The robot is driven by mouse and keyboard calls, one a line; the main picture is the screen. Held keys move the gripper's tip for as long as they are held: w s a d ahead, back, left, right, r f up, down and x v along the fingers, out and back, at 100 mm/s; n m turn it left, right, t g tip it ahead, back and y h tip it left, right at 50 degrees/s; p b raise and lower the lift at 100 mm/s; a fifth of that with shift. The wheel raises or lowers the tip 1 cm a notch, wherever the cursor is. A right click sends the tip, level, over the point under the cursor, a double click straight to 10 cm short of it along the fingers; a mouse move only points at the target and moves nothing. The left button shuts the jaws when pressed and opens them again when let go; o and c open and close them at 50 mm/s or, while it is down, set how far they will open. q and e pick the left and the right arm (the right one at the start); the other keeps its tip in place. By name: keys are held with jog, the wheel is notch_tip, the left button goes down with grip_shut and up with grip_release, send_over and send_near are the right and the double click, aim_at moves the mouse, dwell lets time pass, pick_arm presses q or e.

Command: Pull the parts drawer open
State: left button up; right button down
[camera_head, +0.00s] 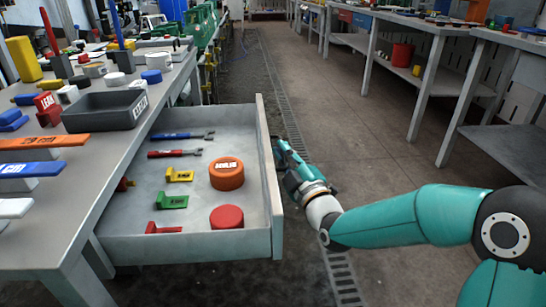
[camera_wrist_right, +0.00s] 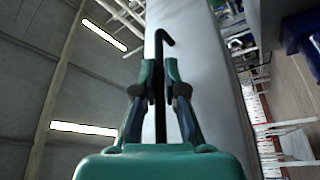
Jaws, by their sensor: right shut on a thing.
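The grey parts drawer (camera_head: 185,250) is pulled out from under the left workbench, well open in the head view. Its front panel (camera_head: 268,175) faces right; it also fills the middle of the right wrist view (camera_wrist_right: 207,70). My teal right gripper (camera_head: 283,158) is at the outer side of this panel, its tips partly hidden by it. In the right wrist view my right gripper (camera_wrist_right: 160,75) is shut on the black drawer handle (camera_wrist_right: 164,40), which runs between its fingers. My left gripper is in neither view.
The drawer holds an orange cylinder (camera_head: 226,174), a red cylinder (camera_head: 227,217), wrenches (camera_head: 182,136) and small angled parts. A dark tray (camera_head: 105,109) sits on the left workbench (camera_head: 55,233). Open floor (camera_head: 350,110) lies right of the drawer; more benches (camera_head: 440,22) stand beyond.

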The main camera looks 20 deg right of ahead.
jog(key=c, duration=1.5)
grip_release()
jog(key=shift+w, duration=0.2)
jog(key=shift+s, duration=0.1)
jog(key=v, duration=0.7)
jog(key=shift+s+f, duration=0.1)
jog(key=shift+s, duration=0.1)
